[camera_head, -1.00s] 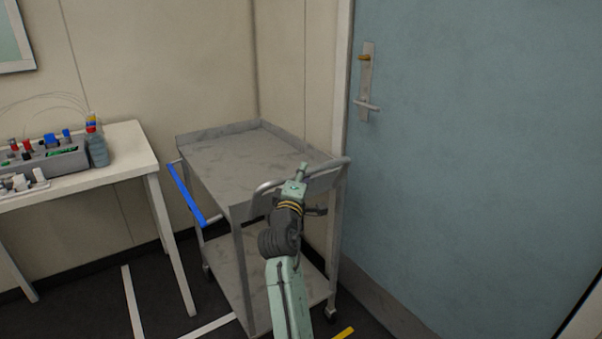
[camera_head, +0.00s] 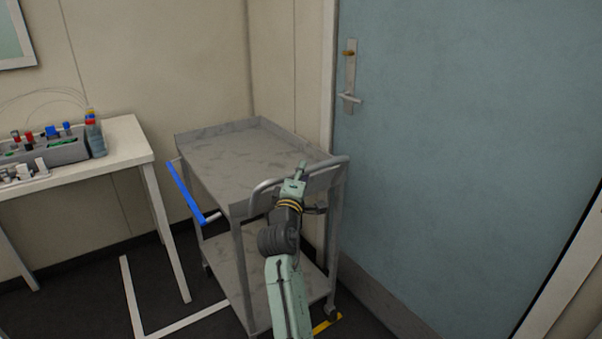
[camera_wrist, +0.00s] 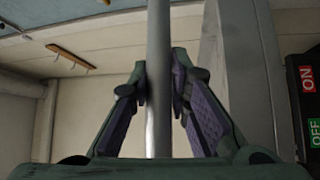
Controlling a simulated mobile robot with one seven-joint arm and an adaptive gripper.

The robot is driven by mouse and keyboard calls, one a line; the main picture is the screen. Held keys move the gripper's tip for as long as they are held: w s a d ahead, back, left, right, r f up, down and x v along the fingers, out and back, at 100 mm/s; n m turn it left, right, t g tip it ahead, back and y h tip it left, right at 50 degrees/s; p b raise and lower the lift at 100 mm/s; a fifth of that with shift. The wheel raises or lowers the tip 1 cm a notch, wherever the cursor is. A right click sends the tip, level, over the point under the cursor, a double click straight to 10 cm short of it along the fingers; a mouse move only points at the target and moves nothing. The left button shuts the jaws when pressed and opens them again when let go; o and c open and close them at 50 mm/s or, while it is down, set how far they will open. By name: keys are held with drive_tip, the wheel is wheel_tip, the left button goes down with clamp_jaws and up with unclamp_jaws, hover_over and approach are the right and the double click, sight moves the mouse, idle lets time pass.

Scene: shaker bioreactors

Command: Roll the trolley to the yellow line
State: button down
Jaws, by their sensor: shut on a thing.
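The grey two-shelf trolley (camera_head: 238,160) stands between the white table and the blue door, with its top empty. My gripper (camera_head: 298,184) is shut on the trolley's push handle (camera_head: 334,163) at the near end. In the wrist view my gripper (camera_wrist: 160,85) has its two fingers on either side of the metal handle bar (camera_wrist: 159,125). The yellow line (camera_head: 326,324) shows on the floor by the trolley's near right wheel (camera_head: 331,312). My arm and the trolley hide part of the line.
A white table (camera_head: 120,150) at the left holds a grey box (camera_head: 60,154) of bottles. A blue bar (camera_head: 186,192) sits along the trolley's left side. White floor lines (camera_head: 180,322) run left of the trolley. The blue door (camera_head: 460,150) is close on the right.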

drive_tip(key=c, duration=1.5)
unclamp_jaws()
drive_tip(key=shift+s, duration=0.1)
drive_tip(key=v, duration=1.2)
